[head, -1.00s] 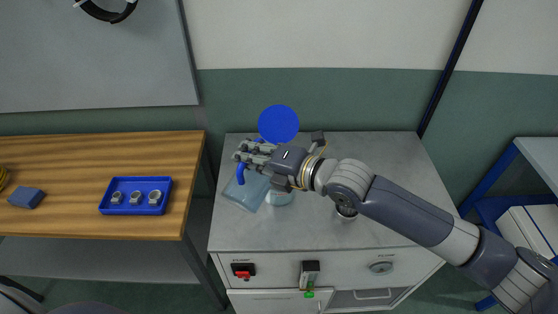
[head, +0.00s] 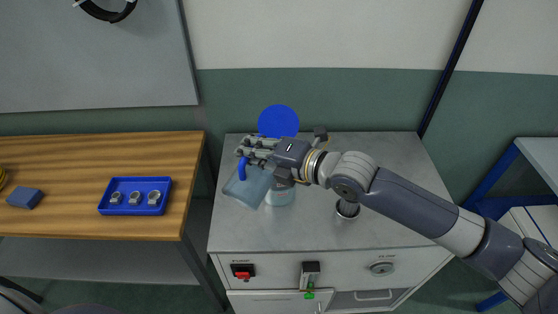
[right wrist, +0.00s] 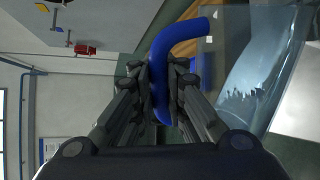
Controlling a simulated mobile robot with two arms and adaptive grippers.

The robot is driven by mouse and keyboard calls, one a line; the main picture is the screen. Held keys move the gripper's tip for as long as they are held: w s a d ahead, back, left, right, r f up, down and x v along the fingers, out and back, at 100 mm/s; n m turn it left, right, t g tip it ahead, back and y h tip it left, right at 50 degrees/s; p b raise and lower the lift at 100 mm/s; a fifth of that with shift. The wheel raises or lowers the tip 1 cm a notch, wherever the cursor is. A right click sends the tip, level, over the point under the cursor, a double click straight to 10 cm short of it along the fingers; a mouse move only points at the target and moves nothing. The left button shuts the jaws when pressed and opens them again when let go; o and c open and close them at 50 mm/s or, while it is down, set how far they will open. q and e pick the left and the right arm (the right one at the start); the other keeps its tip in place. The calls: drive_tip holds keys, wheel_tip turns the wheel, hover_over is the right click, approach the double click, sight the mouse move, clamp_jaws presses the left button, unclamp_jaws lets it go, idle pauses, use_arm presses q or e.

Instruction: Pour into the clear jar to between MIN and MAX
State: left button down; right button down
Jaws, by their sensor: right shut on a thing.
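My right gripper (head: 250,150) is shut on the blue handle (right wrist: 172,45) of a clear pitcher (head: 246,188). The pitcher hangs tilted above the left part of the grey cabinet top. Pale bluish liquid (right wrist: 255,70) shows inside it in the right wrist view. The clear jar (head: 281,197) stands on the cabinet top just right of the pitcher. My gripper and wrist hide its upper part. Its MIN and MAX marks and its level cannot be read. I cannot tell whether liquid is flowing. My left gripper is out of view.
A blue disc (head: 278,121) shows behind the gripper. A small metal cup (head: 347,209) stands under my right forearm on the cabinet top (head: 400,222). A wooden table (head: 80,150) on the left carries a blue tray (head: 105,206) with metal parts and a blue block (head: 25,198).

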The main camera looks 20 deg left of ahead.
sight(239, 181)
drive_tip(key=shift+w+r+b, duration=0.15)
drive_tip(key=shift+w+b, duration=0.15)
drive_tip(key=shift+s+r+p, duration=0.1)
drive_tip(key=shift+s+p, duration=0.1)
drive_tip(key=shift+p, duration=0.15)
drive_tip(key=shift+s+a+f+p, duration=0.2)
drive_tip(key=shift+s+f+p, duration=0.1)
drive_tip(key=shift+s+p, duration=0.35)
drive_tip(key=s+f, duration=0.1)
drive_tip(key=f+n+b, duration=0.1)
drive_tip(key=s+n+t+b, duration=0.1)
drive_tip(key=shift+s+a+f, duration=0.25)
drive_tip(key=shift+s+f, duration=0.05)
drive_tip(key=shift+f, duration=0.1)
drive_tip(key=shift+s+a+f+n+b, duration=0.1)
drive_tip(key=shift+s+f+n+b, duration=0.1)
drive_tip(key=shift+f+n+b, duration=0.3)
drive_tip(key=shift+s+a+f+t+b, duration=0.1)
drive_tip(key=shift+s+f+t+b, duration=0.1)
drive_tip(key=shift+t+b, duration=0.15)
idle(0.6)
